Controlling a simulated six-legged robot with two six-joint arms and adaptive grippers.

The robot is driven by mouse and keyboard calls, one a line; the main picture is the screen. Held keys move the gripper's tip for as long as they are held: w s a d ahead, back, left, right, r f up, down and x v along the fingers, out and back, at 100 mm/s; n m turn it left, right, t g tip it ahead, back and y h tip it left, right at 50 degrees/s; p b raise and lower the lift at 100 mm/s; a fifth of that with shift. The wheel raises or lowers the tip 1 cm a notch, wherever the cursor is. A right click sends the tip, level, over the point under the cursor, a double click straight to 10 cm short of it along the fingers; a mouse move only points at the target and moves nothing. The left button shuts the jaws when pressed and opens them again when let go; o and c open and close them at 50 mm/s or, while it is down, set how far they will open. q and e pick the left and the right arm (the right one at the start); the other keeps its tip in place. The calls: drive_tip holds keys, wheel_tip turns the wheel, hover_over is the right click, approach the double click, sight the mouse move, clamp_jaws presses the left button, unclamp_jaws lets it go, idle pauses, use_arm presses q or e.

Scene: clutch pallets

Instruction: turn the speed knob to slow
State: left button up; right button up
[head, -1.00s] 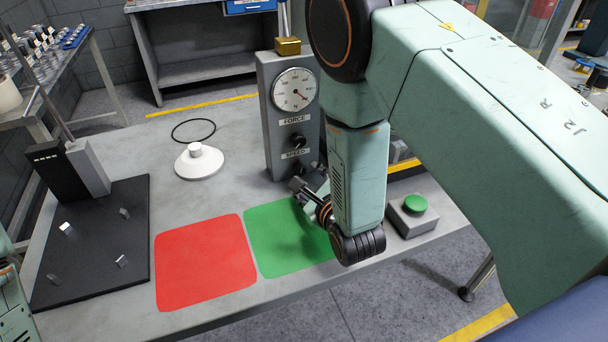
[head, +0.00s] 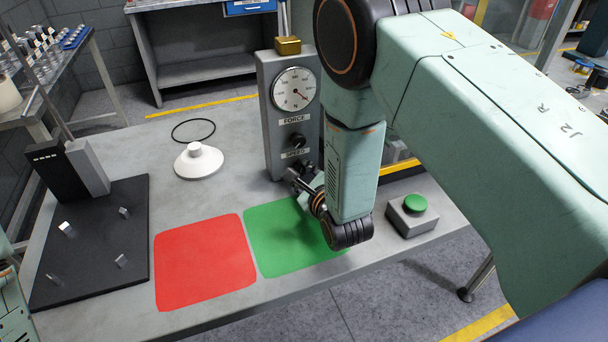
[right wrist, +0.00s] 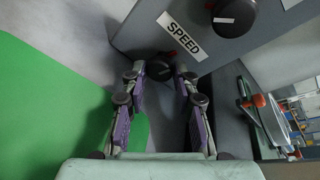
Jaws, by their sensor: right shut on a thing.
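The grey control column (head: 276,133) stands on the table and carries a dial, a FORCE label and a SPEED label (head: 294,154). In the right wrist view the dark speed knob (right wrist: 160,67) sits just beside the SPEED label (right wrist: 182,40). My right gripper (right wrist: 163,73) has its two fingers on either side of this knob and is shut on it. In the head view my right gripper (head: 297,178) is at the foot of the column and hides most of the knob, so its setting cannot be read. My left gripper is not visible.
The force knob (right wrist: 235,16) is close to the right fingers. A green button box (head: 412,216) stands right of my right arm. Red (head: 205,262) and green (head: 280,240) mats, a white round piece (head: 199,163) and a black board (head: 105,245) lie on the table.

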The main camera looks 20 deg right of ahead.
clamp_jaws()
drive_tip(key=n, duration=0.1)
drive_tip(key=n+h+p, duration=0.1)
drive_tip(key=shift+a+n, duration=0.2)
drive_tip(key=shift+n, duration=0.1)
drive_tip(key=shift+a+n+t+h, duration=0.1)
drive_tip(key=shift+n+t+h, duration=0.2)
drive_tip(key=shift+n+h, duration=0.75)
drive_tip(key=shift+n+y, duration=0.25)
drive_tip(key=shift+n, duration=0.1)
drive_tip(key=o, duration=0.7)
unclamp_jaws()
drive_tip(key=shift+s, duration=0.1)
